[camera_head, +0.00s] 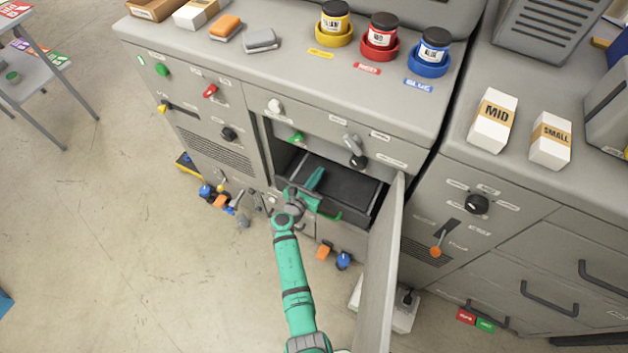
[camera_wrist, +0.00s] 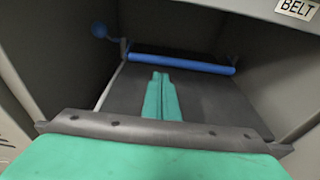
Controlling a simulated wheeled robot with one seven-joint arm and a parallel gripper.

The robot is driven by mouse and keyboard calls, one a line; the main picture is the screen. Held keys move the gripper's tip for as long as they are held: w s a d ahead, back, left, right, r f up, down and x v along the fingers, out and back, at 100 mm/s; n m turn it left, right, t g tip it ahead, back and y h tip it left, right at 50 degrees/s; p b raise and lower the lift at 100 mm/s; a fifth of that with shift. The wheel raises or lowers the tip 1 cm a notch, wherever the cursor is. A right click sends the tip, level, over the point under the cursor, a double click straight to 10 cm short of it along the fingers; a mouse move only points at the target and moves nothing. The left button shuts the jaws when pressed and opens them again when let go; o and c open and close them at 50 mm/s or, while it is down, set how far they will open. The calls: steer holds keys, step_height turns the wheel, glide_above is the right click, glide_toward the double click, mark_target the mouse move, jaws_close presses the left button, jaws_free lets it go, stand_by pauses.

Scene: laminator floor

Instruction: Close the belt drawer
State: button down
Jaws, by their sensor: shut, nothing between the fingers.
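The belt drawer (camera_head: 350,193) is a dark tray in the open bay of the grey cabinet, and it appears to stand open. A green strip (camera_head: 334,215) shows along its lower front. In the wrist view, a dark flat surface (camera_wrist: 215,105) with a blue roller (camera_wrist: 185,60) at its far end lies ahead, below a BELT label (camera_wrist: 297,8). My gripper (camera_head: 317,177) is at the bay, over the left part of the drawer. Its green fingers (camera_wrist: 161,78) are together and empty, pointing into the bay. Whether they touch the surface is unclear.
A grey door panel (camera_head: 380,265) stands swung open right of my arm. Knobs and levers cover the cabinet front, including a grey lever (camera_head: 354,150) above the bay. Colored jars (camera_head: 381,32) stand on top. Open floor (camera_head: 140,240) lies to the left.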

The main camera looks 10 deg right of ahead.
steer(key=v, duration=0.3)
steer(key=shift+s+a, duration=0.2)
steer(key=shift+a, duration=0.15)
steer(key=s+a+g+y, duration=0.25)
steer(key=s+a, duration=0.75)
steer(key=s, duration=0.5)
glide_toward(325, 176)
steer(key=s+a+f, duration=0.3)
steer(key=s+f, duration=0.1)
steer(key=shift+w+d, duration=0.3)
steer(key=shift+w, duration=0.35)
steer(key=shift+r, duration=0.1)
steer(key=w+d, duration=0.4)
steer(key=w, duration=0.1)
steer(key=w+d, duration=0.2)
steer(key=shift+w, duration=0.2)
steer(key=shift+w+d+r, duration=0.1)
steer(key=shift+w+r, duration=0.05)
